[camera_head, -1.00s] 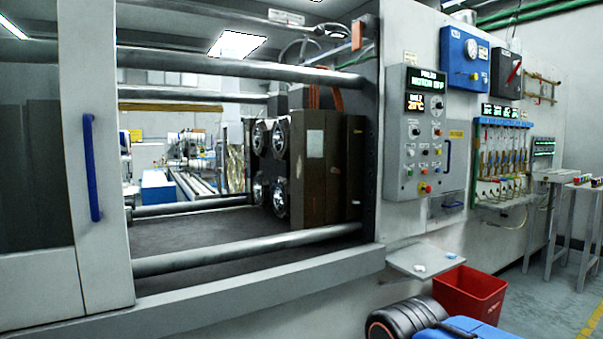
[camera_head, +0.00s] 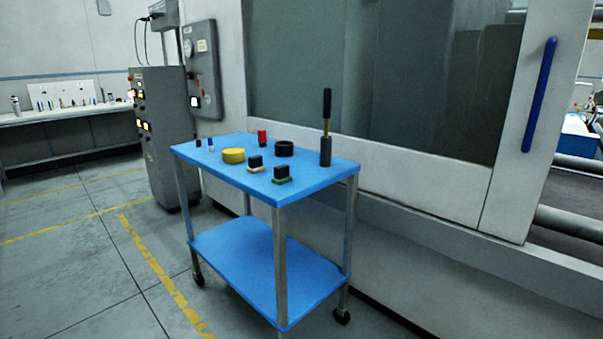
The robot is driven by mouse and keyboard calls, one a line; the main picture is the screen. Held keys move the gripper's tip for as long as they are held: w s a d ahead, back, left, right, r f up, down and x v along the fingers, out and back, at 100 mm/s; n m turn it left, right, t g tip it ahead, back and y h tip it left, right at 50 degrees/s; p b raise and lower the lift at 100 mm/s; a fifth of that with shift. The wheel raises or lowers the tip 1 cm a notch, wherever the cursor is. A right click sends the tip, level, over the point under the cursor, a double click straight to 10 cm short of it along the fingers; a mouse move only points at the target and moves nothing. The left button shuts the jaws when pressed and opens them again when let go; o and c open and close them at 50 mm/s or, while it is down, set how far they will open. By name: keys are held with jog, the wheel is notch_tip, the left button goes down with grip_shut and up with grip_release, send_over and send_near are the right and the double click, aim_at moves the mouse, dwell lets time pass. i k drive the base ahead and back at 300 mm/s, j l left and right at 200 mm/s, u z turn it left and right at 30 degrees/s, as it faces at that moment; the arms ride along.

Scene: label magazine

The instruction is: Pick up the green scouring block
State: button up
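A small block with a green base and a black upper part (camera_head: 282,174) sits on the top shelf of a blue cart (camera_head: 325,172), near its front edge. It looks like the green scouring block. A similar block with a pale base and black top (camera_head: 255,163) sits just behind it to the left. My gripper is not in this view.
The cart top also holds a yellow roll (camera_head: 233,155), a black ring (camera_head: 284,148), a red item (camera_head: 262,138) and an upright black-handled tool (camera_head: 326,130). A machine (camera_head: 420,190) stands close behind the cart. Open floor (camera_head: 90,270) lies to the left.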

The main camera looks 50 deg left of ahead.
aim_at(281, 172)
jog(key=u, duration=1.85)
